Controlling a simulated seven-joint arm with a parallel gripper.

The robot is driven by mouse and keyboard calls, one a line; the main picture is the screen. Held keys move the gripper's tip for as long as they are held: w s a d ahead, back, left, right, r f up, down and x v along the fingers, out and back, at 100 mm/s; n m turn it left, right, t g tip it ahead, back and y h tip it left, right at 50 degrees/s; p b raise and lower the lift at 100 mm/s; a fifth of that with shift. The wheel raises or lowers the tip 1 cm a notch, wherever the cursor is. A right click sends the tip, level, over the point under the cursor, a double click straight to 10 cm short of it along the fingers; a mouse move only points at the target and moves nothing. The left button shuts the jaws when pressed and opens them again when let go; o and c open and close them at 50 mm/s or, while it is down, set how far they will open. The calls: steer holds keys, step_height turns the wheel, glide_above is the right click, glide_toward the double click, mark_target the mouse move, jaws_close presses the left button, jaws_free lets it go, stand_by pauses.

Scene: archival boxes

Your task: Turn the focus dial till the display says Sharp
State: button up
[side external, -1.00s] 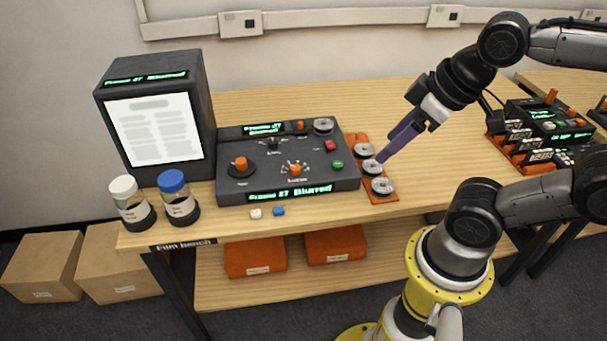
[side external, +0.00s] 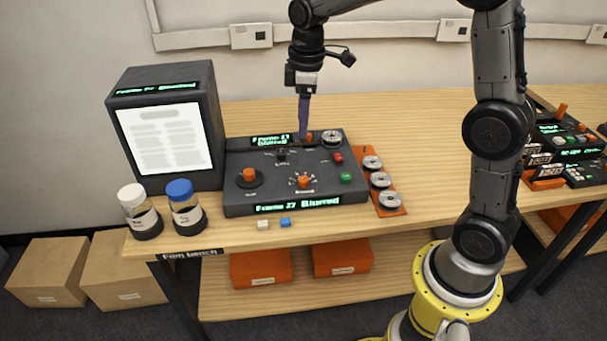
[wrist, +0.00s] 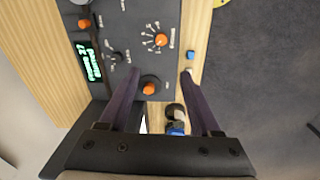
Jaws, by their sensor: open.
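The dark control panel (side external: 235,200) stands on the bench, and its front display (side external: 298,204) reads "Frame 27 Blurred". An orange knob with tick marks around it (side external: 304,181) sits at the front middle; the wrist view shows it too (wrist: 161,40). Another orange knob on a dark round base (side external: 249,175) is at the left, also in the wrist view (wrist: 149,88). A small black knob (side external: 281,156) is farther back. The knob labels are too small to read. My gripper (side external: 303,136) is open and empty, pointing down above the panel's back part; its two purple fingers show apart in the wrist view (wrist: 160,78).
A viewer box (side external: 165,140) with a blurry lit page and "Blurred" header stands left. Two jars, white-lidded (side external: 131,195) and blue-lidded (side external: 180,190), stand before it. White and blue blocks (side external: 285,222) lie at the front. An orange tray of reels (side external: 395,211) is right of the panel.

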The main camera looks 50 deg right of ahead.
mark_target(303, 179)
steer(key=shift+g, duration=0.4)
steer(key=f, duration=1.7)
steer(key=shift+w+d, duration=0.2)
steer(key=shift+d, duration=0.15)
steer(key=shift+c, duration=0.2)
jaws_close()
